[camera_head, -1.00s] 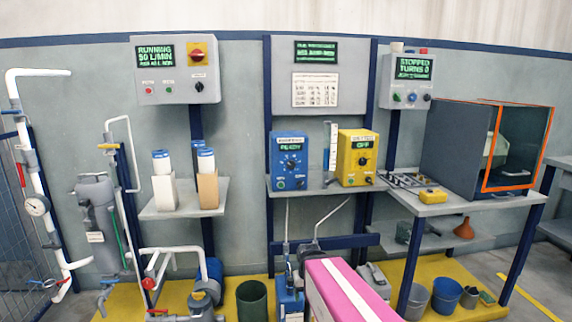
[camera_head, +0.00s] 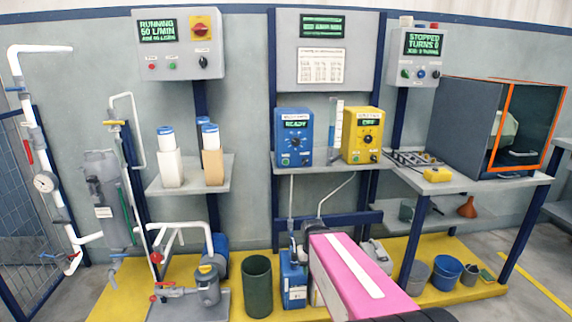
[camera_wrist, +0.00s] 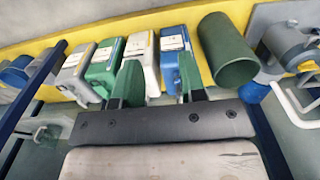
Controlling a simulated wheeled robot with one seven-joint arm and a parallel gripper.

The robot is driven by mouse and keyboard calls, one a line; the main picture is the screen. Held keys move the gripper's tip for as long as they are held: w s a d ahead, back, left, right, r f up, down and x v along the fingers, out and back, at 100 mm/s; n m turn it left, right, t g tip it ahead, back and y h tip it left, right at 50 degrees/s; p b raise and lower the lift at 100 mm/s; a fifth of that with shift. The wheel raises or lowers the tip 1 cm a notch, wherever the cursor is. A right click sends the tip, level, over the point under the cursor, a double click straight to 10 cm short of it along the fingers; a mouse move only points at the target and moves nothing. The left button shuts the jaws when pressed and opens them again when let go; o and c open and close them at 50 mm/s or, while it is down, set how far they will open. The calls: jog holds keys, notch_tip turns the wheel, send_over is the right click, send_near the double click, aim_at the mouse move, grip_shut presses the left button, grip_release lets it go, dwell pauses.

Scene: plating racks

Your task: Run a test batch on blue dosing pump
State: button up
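The blue dosing pump (camera_head: 293,137) stands on the left of a grey shelf in the head view. Its green display reads READY, and a dark knob and small buttons are on its front. A clear measuring cylinder (camera_head: 335,128) stands just right of it.
A yellow pump (camera_head: 361,137) stands right of the cylinder. A running panel (camera_head: 178,45) hangs left, a stopped panel (camera_head: 416,59) right. Cartridges sit on the left shelf (camera_head: 220,172). A green bin (camera_head: 257,287) stands on the yellow floor (camera_head: 235,265). The bench (camera_head: 470,184) carries a guarded box.

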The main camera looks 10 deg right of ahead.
grip_shut()
dwell(1.4)
